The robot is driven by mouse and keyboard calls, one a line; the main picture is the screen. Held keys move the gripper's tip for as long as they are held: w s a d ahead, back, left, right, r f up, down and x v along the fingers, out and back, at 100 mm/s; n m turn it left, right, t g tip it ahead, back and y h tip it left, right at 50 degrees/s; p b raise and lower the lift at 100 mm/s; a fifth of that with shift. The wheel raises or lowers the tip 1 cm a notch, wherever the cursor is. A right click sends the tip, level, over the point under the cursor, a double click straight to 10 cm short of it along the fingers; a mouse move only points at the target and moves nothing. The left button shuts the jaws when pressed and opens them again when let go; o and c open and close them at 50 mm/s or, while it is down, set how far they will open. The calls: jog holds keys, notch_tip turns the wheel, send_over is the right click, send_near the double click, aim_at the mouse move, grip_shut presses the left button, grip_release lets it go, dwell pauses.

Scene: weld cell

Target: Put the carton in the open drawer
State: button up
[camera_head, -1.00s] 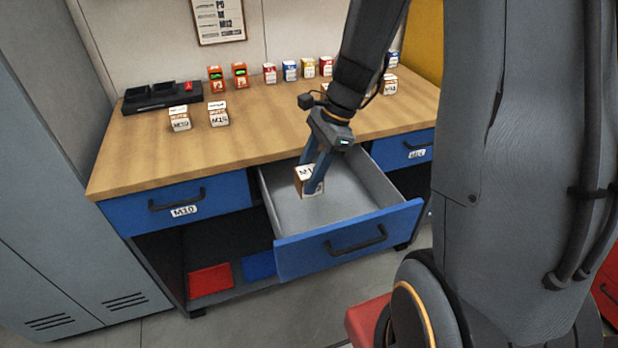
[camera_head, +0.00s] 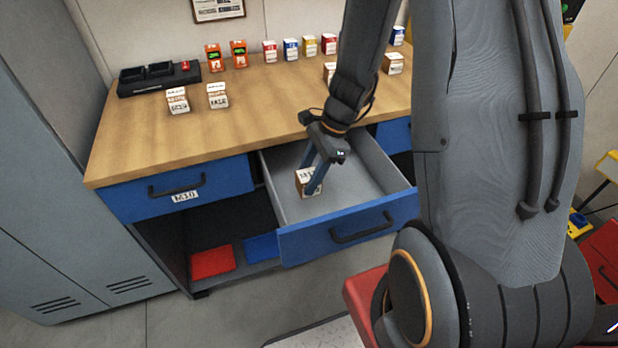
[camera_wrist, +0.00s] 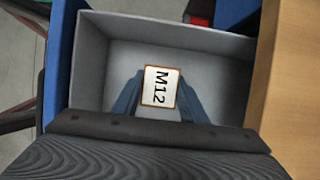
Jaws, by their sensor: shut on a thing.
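The carton (camera_head: 306,180) is a small white and brown box. In the wrist view the carton (camera_wrist: 160,86) shows the label M12 on its top. My gripper (camera_head: 315,178) is shut on it, with a blue finger on either side; the fingers (camera_wrist: 160,95) also show in the wrist view. The open drawer (camera_head: 346,229) has a blue front and a grey inside, and it looks empty apart from the carton and fingers. In the wrist view the carton lies within the outline of the drawer (camera_wrist: 90,60). I cannot tell whether it touches the drawer floor.
The wooden bench top (camera_head: 250,115) holds several other cartons, such as one at the left (camera_head: 177,100), and a black tray (camera_head: 158,80). A shut drawer labelled M10 (camera_head: 178,188) is left of the open one. Red (camera_head: 212,262) and blue mats lie on the shelf below.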

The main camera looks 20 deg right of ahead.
jog(key=shift+f, duration=0.45)
jog(key=shift+f+b, duration=0.3)
jog(key=shift+f, duration=0.1)
jog(key=shift+f, duration=0.2)
jog(key=o, duration=1.4)
jog(key=shift+r, duration=0.15)
